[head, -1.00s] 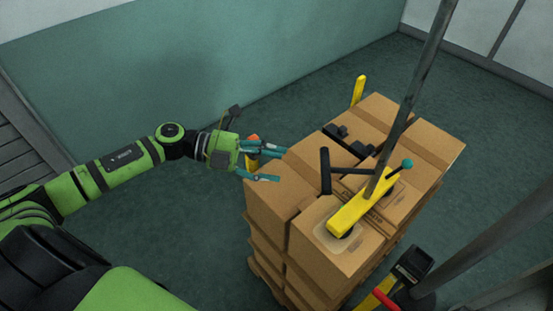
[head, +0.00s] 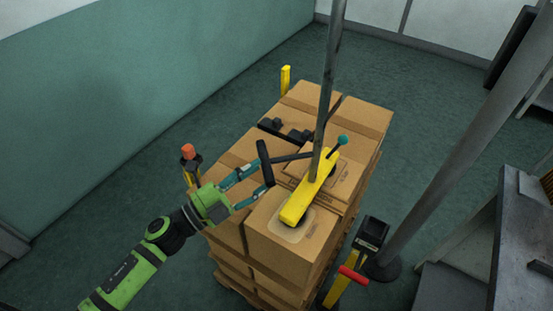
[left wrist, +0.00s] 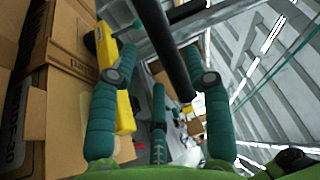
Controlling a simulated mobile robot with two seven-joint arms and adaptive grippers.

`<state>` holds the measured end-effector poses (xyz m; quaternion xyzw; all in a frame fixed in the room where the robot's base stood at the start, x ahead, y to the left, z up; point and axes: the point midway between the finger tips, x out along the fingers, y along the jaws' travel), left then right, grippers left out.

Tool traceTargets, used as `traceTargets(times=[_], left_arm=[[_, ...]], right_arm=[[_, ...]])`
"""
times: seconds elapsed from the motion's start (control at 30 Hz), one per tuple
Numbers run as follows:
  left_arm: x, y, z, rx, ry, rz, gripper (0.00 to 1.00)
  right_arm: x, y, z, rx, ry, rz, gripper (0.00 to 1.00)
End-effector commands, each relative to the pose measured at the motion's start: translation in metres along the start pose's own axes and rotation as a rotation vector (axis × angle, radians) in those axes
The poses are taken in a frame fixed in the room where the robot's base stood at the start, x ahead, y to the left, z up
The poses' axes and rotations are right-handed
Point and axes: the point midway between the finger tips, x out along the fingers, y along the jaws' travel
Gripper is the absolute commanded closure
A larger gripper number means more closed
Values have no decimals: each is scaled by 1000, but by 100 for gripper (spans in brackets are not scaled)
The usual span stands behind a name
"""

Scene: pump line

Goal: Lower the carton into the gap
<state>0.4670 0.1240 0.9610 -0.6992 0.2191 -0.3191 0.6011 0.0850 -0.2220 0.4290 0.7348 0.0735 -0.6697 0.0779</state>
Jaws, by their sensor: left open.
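The yellow lifter bar (head: 308,198) hangs at the foot of a grey pole, with pads resting on brown carton tops. The carton (head: 262,248) under its near pad stands at the near end of the stack. I cannot tell how deep it sits or where the gap is. A black handle bar (head: 265,160) reaches out from the lifter. My left gripper (head: 260,181) is open at the handle's near end. In the left wrist view the black bar (left wrist: 170,55) passes between my open teal fingers, with no clear grip. My right gripper is out of view.
Other stacked cartons (head: 312,97) fill the rest of the pallet. A yellow post (head: 286,80) stands behind, and an orange-topped post (head: 188,152) at the left. A stand with a red handle (head: 353,273) and a grey column (head: 460,140) stand right. Floor at the left is open.

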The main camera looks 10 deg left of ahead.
Motion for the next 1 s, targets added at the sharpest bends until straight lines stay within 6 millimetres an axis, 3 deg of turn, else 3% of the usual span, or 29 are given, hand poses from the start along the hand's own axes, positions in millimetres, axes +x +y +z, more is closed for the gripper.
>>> traceTargets(times=[0.33, 0.73, 0.77, 0.87, 0.9, 1.0], left_arm=[[52, -3, 0, 0, 3, -1, 51], [62, 0, -1, 1, 4, 2, 51], [62, 0, -1, 1, 4, 2, 55], [62, 0, -1, 1, 4, 2, 95], [62, -1, 0, 0, 4, 2, 100], [62, -1, 0, -1, 3, 1, 100]], right_arm=[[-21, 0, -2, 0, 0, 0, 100], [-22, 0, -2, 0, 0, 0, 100], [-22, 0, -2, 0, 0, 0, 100], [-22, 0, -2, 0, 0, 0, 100], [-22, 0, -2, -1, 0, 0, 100], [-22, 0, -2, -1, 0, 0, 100]])
